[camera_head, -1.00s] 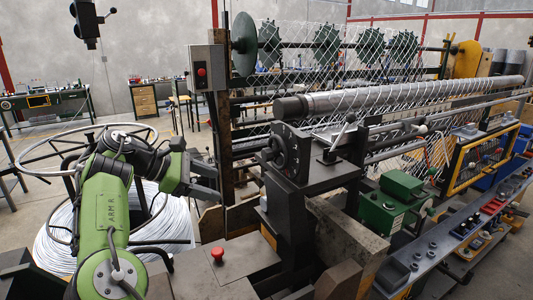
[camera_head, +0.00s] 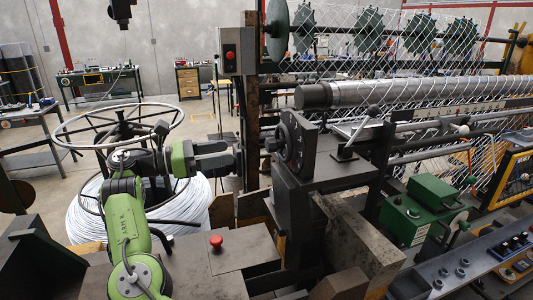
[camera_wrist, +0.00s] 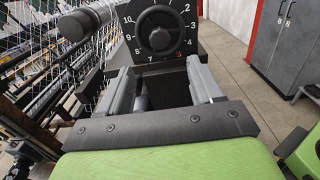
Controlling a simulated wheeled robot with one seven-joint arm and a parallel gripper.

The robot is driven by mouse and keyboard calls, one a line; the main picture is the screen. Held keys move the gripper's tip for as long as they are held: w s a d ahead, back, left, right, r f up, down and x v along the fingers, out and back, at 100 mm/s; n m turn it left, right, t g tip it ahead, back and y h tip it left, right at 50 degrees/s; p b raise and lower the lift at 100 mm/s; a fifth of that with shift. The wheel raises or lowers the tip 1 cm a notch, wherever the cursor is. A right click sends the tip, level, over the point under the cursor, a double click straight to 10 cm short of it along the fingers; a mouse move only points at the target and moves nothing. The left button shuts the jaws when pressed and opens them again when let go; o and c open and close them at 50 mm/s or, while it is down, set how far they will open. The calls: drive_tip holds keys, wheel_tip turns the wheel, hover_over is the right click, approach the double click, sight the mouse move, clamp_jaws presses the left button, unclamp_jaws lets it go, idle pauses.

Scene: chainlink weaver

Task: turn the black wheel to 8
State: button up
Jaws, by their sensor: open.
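The black wheel (camera_wrist: 160,30) is a round knob with a dark hub on a square black plate marked with white numbers. The 8 sits at its lower left in the wrist view, and one number at the lower right is red. Which number the wheel points to cannot be told. In the head view the wheel (camera_head: 297,142) shows nearly edge-on on the machine's end post. My gripper (camera_wrist: 160,68) is open and empty, its two grey fingers apart just below and in front of the plate. In the head view my gripper (camera_head: 235,160) is left of the wheel, with a gap between.
A silver roller (camera_head: 375,92) runs right above the wheel. A post with a red-button box (camera_head: 232,62) stands behind my gripper. A red mushroom button (camera_head: 216,241) is on the bench below. A wire coil (camera_head: 85,215) lies behind my arm. A lever (camera_head: 362,122) is right of the wheel.

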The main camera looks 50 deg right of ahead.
sight(267, 146)
drive_tip(key=b+x, duration=0.1)
drive_tip(key=x, duration=1.1)
drive_tip(key=shift+f, duration=0.1)
drive_tip(key=shift+a, duration=0.1)
drive_tip(key=c, duration=1.1)
